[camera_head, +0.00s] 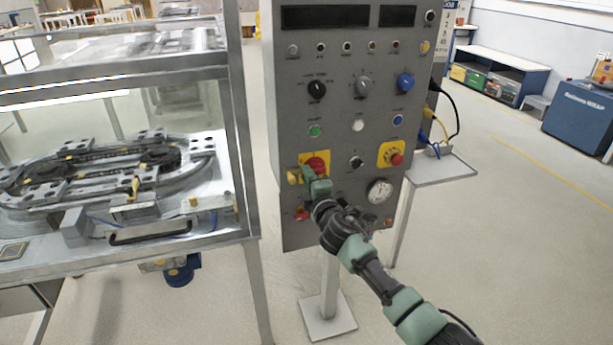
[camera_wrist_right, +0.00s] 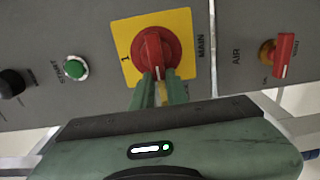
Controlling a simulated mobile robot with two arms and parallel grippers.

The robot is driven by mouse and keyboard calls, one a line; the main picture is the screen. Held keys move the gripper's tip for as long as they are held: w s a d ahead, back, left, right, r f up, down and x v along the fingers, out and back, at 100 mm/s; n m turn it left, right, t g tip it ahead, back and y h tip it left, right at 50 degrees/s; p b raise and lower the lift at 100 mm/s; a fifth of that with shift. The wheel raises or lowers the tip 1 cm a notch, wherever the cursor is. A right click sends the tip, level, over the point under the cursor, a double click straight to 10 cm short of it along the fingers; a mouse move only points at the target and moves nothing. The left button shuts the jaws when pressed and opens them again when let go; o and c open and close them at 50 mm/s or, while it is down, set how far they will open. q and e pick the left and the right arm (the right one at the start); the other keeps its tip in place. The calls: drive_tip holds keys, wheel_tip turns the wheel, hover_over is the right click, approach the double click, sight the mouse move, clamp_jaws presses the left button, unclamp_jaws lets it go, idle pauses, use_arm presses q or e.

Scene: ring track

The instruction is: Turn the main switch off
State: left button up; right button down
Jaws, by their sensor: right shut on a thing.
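The main switch is a red rotary knob on a yellow square plate, low on the left of the grey control panel (camera_head: 318,165). In the right wrist view the knob (camera_wrist_right: 155,48) has its raised grip upright in the picture, with a "1" on the plate left of it and the word MAIN to the right. My right gripper (camera_head: 313,175) reaches the panel from the lower right; in the wrist view its two green fingers (camera_wrist_right: 158,82) are shut on the near end of the knob's grip. The fingers hide part of the plate. My left gripper is in no view.
A red air valve handle (camera_wrist_right: 285,55) and a green button (camera_wrist_right: 75,67) flank the switch in the wrist view. A yellow-plated red button (camera_head: 392,155) and a gauge (camera_head: 380,191) sit right of my gripper. A glazed track cabinet (camera_head: 250,190) stands close on the left.

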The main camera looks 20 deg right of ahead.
drive_tip(key=shift+d+f, duration=0.25)
drive_tip(key=shift+d, duration=0.25)
drive_tip(key=c, duration=1.5)
unclamp_jaws()
drive_tip(key=shift+o, duration=0.5)
drive_tip(key=shift+d, duration=0.2)
drive_tip(key=shift+s+a+r, duration=0.1)
drive_tip(key=shift+a+r, duration=0.05)
drive_tip(key=shift+a, duration=0.15)
drive_tip(key=s, duration=0.7)
drive_tip(key=shift+s+d, duration=0.15)
drive_tip(key=shift+s, duration=0.15)
